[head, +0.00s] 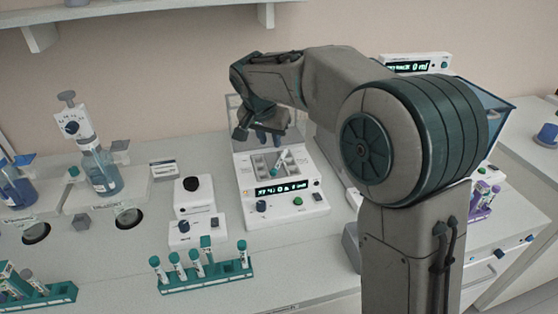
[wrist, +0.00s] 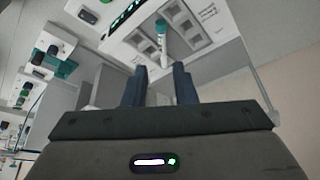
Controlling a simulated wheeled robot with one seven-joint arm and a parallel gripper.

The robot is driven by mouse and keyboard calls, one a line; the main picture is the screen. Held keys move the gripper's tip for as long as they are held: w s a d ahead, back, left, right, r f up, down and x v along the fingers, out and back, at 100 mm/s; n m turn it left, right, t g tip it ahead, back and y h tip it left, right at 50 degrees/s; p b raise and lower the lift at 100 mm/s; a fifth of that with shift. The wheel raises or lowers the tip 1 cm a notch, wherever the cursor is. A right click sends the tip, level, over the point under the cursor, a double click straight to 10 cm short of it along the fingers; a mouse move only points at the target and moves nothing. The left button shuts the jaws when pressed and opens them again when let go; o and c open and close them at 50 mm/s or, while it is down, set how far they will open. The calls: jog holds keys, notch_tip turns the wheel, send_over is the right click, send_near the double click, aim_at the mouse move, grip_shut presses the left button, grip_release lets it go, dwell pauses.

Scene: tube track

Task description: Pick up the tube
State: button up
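A tube (head: 282,162) with a teal cap and a white label lies tilted across the compartments of a white machine (head: 292,207) with a lit display. The tube also shows in the wrist view (wrist: 161,41), with its teal cap toward the top. My gripper (head: 264,140) is above the machine's compartments, near the tube. In the wrist view my gripper (wrist: 160,72) has its two dark blue fingers apart, with nothing between them. The tube is just beyond the fingertips, roughly in line with the gap. How far the fingertips are above it is hard to tell.
A teal rack (head: 207,283) with several teal-capped tubes stands in front. Another teal rack (head: 45,297) is at the lower left. A small device with a black knob (head: 192,184) stands left of the machine. A clear panel (head: 240,106) rises at the machine's back.

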jog(key=p, duration=0.1)
send_over(276, 166)
jog(key=s, duration=0.2)
jog(key=f, duration=0.7)
jog(key=shift+s+a+f, duration=0.2)
jog(key=shift+f, duration=0.2)
jog(key=shift+p+x, duration=0.85)
jog(key=shift+x, duration=1.65)
jog(key=shift+a, duration=0.15)
grip_shut()
